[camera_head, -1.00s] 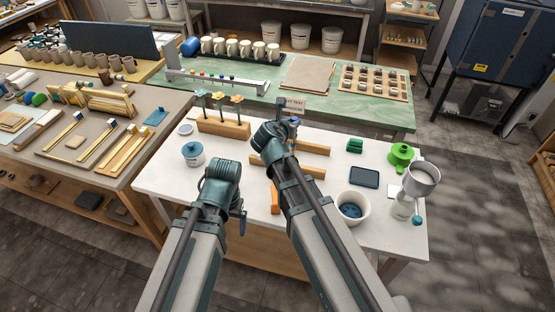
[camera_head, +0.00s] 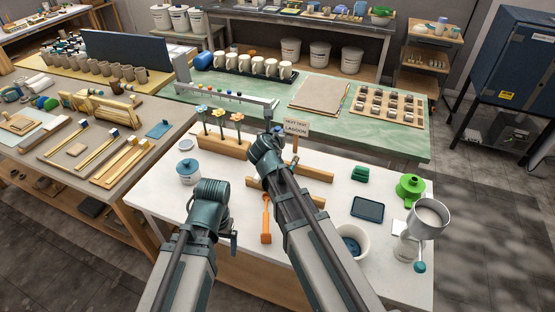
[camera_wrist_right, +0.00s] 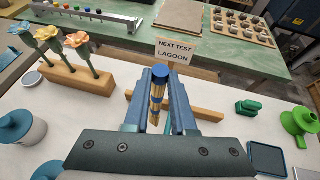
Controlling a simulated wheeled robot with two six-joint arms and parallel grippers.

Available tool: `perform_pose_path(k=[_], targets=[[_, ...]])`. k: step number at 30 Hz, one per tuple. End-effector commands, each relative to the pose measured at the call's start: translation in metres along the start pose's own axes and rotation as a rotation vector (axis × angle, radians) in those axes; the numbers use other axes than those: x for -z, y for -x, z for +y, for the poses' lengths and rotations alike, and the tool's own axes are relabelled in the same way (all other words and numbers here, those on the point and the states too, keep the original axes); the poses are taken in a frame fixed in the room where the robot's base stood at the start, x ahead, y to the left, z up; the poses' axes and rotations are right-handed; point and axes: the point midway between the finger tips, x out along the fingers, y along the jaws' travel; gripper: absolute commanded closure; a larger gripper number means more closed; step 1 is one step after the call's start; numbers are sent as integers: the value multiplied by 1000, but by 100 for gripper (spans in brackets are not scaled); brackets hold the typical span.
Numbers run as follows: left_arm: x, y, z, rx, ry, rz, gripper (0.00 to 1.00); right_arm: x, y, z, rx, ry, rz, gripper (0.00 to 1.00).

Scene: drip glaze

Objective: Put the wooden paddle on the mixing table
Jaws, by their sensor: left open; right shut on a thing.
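My right gripper (camera_wrist_right: 159,115) is shut on an upright wooden stick with a blue round top and blue bands (camera_wrist_right: 158,90), which looks like the wooden paddle. Its lower end is hidden behind the gripper. In the head view my right gripper (camera_head: 268,140) is over the far middle of the white table (camera_head: 150,203), which may be the mixing table. Two wooden bars (camera_head: 315,173) lie on that table, partly behind my right arm; they also show in the wrist view (camera_wrist_right: 205,114). My left gripper (camera_head: 233,238) is open and empty near the front left.
A flower block (camera_head: 222,147), a blue-lidded jar (camera_head: 188,173), a "Next test lagoon" sign (camera_head: 296,128), an orange tool (camera_head: 266,222), a white bowl (camera_head: 352,243), a dark tray (camera_head: 368,208), a green funnel-like piece (camera_head: 410,187) and a metal cup (camera_head: 428,217) stand around the white table.

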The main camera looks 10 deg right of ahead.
Motion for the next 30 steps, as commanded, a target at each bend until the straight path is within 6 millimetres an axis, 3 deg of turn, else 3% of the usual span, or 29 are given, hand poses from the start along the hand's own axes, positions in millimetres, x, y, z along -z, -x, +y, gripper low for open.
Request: perform_pose_path(k=[1,4,13,22,30], targets=[[1,-18,2,0,0,0,9,16,-8,0,0,0,0,100],[2,-29,3,0,1,0,9,27,-12,0,0,0,0,100],[2,-34,3,0,1,0,9,31,-14,0,0,0,0,100],[4,-68,6,0,2,0,9,62,-29,0,0,0,0,100],[4,-67,6,0,2,0,9,61,-28,0,0,0,0,100]])
